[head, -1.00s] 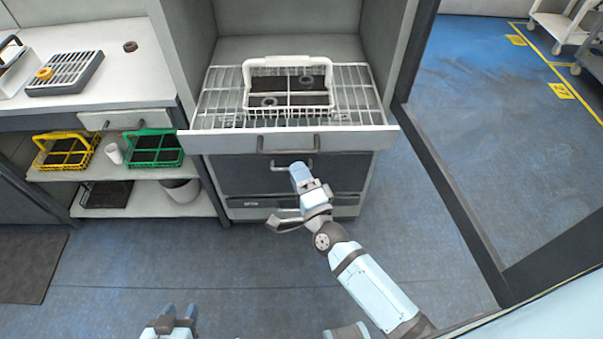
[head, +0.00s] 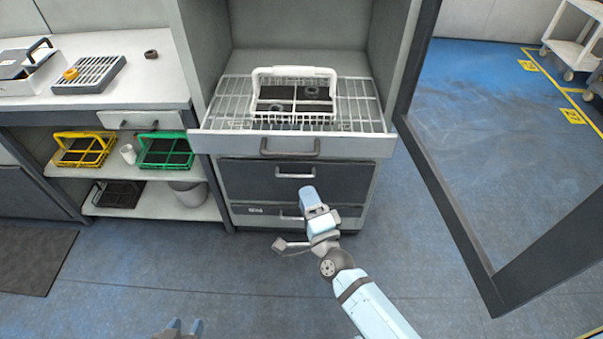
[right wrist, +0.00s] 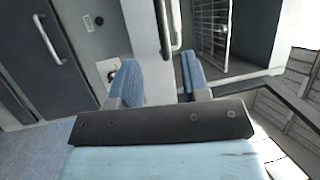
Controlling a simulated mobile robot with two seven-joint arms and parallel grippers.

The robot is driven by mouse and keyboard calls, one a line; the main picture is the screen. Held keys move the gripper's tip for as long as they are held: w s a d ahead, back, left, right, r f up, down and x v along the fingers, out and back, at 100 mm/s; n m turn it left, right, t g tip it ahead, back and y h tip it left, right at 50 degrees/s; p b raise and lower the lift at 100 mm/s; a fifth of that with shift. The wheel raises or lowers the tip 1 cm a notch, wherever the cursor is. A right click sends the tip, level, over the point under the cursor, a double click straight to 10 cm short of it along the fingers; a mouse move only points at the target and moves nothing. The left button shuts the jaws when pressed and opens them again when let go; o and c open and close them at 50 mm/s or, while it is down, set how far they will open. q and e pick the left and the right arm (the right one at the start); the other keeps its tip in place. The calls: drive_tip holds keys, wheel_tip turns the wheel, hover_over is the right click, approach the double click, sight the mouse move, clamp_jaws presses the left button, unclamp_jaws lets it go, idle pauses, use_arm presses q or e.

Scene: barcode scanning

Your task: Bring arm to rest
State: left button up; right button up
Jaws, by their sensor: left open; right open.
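My right gripper (head: 309,196) is in front of the dark lower cabinet front, below the pulled-out wire rack, with nothing seen in it. In the right wrist view its two blue fingers (right wrist: 160,78) are apart, with cabinet fronts and bar handles beyond them. My left gripper (head: 186,327) is low at the bottom edge of the head view, fingers apart and empty, over the floor. Most of the left arm is out of view.
The pulled-out rack (head: 222,105) carries a white basket (head: 295,72) with dark rings in it. Yellow (head: 85,150) and green (head: 165,152) baskets stand on the left shelf. A dark door frame (head: 445,185) stands at right. The floor (head: 200,275) in front is clear.

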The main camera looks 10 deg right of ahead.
drive_tip(key=s+d+f+n+g+y, duration=0.1)
drive_tip(key=s+d+f+n+g, duration=0.3)
drive_tip(key=s+n, duration=0.5)
drive_tip(key=s+d+f+n+g, duration=0.1)
drive_tip(key=s+f+n+g, duration=0.4)
drive_tip(key=s+f+n, duration=0.3)
wheel_tip(320, 180, up, 12)
drive_tip(key=s+d+n+p, duration=0.1)
drive_tip(key=s+p, duration=0.1)
drive_tip(key=p, duration=1.1)
drive_tip(key=shift+s+d+r+n, duration=0.15)
drive_tip(key=shift+s+d+n, duration=0.2)
drive_tip(key=shift+d+n, duration=0.05)
